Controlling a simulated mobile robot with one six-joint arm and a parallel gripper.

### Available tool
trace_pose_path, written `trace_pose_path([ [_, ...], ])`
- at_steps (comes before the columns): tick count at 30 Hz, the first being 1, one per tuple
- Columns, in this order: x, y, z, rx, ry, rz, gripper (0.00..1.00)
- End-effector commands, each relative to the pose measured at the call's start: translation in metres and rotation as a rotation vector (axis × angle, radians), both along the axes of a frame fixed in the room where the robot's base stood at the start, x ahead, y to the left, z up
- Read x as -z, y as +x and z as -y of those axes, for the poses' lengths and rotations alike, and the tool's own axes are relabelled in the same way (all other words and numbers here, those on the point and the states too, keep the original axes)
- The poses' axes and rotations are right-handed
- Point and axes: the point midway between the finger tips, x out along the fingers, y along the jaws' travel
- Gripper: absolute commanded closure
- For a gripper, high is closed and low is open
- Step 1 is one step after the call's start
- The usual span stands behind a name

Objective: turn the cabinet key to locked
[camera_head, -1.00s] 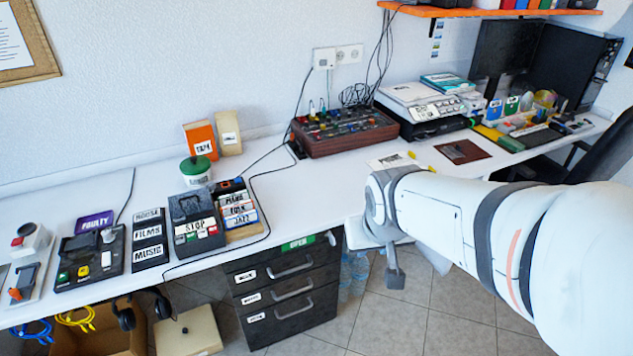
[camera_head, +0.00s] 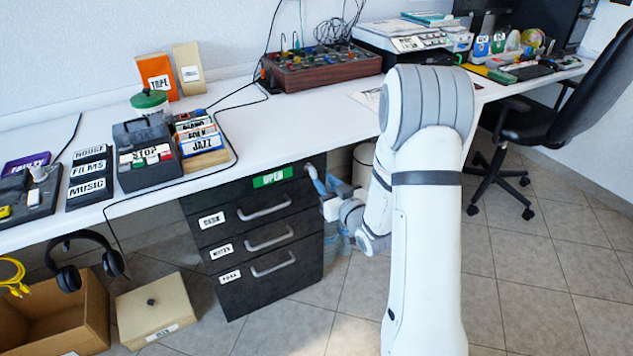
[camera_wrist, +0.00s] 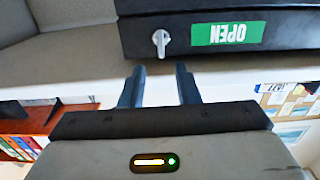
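The black drawer cabinet (camera_head: 290,222) stands under the desk, with a green OPEN label (camera_head: 272,177) on its top band. In the wrist view the label (camera_wrist: 228,33) appears upside down. The small silver key (camera_wrist: 161,42) sits on the cabinet front beside the label, its handle running up and down in that view. My gripper (camera_wrist: 159,72) is open and empty, its two fingers apart. The key lies just beyond the fingertips, roughly in line with the gap, and not between them. In the head view my gripper (camera_head: 322,181) is at the cabinet's upper right corner, and I cannot make out the key clearly.
The white desk top (camera_head: 300,125) overhangs the cabinet. Headphones (camera_head: 85,265) hang at the left, above a cardboard box (camera_head: 60,315) and a beige box (camera_head: 155,312) on the floor. An office chair (camera_head: 540,130) stands at the right. The floor before the cabinet is clear.

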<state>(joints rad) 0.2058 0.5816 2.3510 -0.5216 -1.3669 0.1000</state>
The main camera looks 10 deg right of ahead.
Motion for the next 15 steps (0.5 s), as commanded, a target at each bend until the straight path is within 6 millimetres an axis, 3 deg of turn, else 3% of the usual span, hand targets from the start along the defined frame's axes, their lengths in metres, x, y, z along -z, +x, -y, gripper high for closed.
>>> trace_pose_path([
  [5, 0.004, 0.012, -0.005, -0.010, 0.012, 0.024, 0.71],
  [15, 0.004, 0.061, -0.021, -0.010, 0.010, 0.021, 0.71],
])
